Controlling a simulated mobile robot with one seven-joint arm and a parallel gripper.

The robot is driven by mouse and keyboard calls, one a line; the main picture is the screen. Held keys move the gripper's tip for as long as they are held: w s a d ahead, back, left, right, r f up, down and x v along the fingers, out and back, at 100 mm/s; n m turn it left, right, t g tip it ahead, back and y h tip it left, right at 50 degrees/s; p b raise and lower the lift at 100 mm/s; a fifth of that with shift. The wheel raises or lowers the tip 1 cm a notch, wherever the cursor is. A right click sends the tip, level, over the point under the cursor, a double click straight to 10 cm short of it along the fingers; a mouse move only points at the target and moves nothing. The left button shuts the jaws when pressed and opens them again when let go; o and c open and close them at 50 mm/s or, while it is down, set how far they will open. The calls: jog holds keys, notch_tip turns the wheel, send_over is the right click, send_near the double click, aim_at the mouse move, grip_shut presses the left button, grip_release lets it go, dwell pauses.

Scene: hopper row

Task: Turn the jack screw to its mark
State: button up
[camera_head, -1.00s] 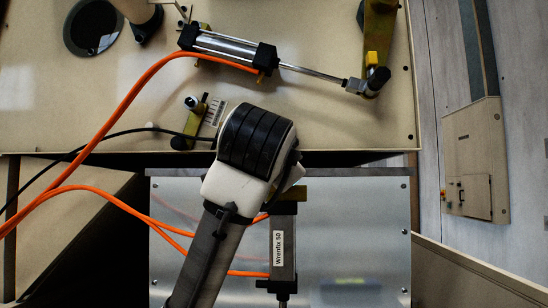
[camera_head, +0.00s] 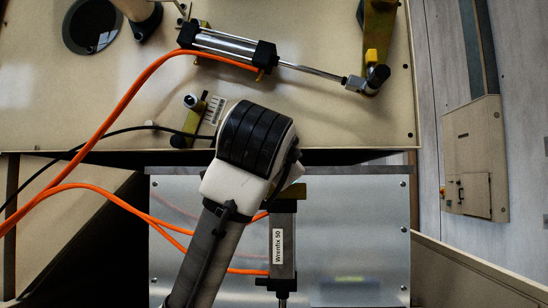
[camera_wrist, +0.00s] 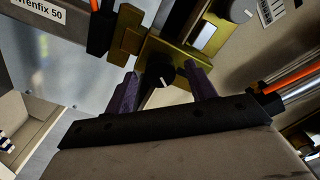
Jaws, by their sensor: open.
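A black knob with a white pointer line (camera_wrist: 157,66) sits on a brass bracket (camera_wrist: 180,52) in the wrist view; it looks like the jack screw's head. My gripper (camera_wrist: 163,73) is open, with one dark finger on each side of the knob. I cannot tell whether either finger touches it. A mark for this knob cannot be made out. In the head view my arm's end covers the gripper and the knob. A second dark knob with a white line (camera_wrist: 240,9) stands beside a striped scale label (camera_wrist: 271,11) at the wrist view's upper right.
A cylinder labelled Wrenfix 50 (camera_head: 283,244) lies on the metal plate (camera_head: 350,230). Another cylinder (camera_head: 228,47) with a rod lies on the tan panel above. Orange hoses (camera_head: 115,122) and a black cable (camera_head: 105,137) run in from the left. The scale label also shows in the head view (camera_head: 215,110).

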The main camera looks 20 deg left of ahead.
jog(key=b+v, duration=0.4)
jog(key=v, duration=0.9)
jog(key=shift+s, duration=0.35)
jog(key=shift+d, duration=0.1)
dwell(0.7)
